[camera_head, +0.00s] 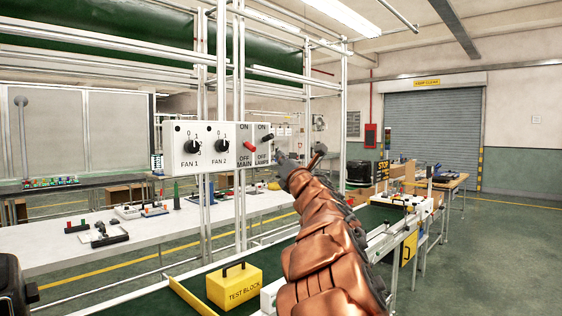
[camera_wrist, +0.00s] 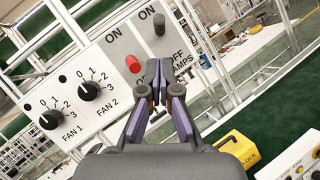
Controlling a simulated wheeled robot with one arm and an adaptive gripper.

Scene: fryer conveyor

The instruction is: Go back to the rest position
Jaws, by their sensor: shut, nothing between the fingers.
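My gripper (camera_head: 284,160) is shut and empty at the end of my copper-coloured arm, in front of the right end of a white control panel (camera_head: 205,165). In the wrist view the closed fingertips (camera_wrist: 160,62) overlap the panel's lower right part. A red lever (camera_wrist: 133,64) marked MAIN sits just left of the fingertips, nearer its OFF label. A black lever (camera_wrist: 159,24) marked LAMPS shows beyond the tips, nearer its ON label. Whether the fingers touch the panel cannot be told. Knobs for FAN 1 (camera_head: 192,147) and FAN 2 (camera_head: 222,146) are to the left.
Metal posts (camera_head: 221,90) carry the panel. Below are a yellow test block (camera_head: 234,285) and a green conveyor belt (camera_head: 140,306). A white workbench (camera_head: 60,252) with tools stands behind at left. Open green floor (camera_head: 500,250) lies to the right.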

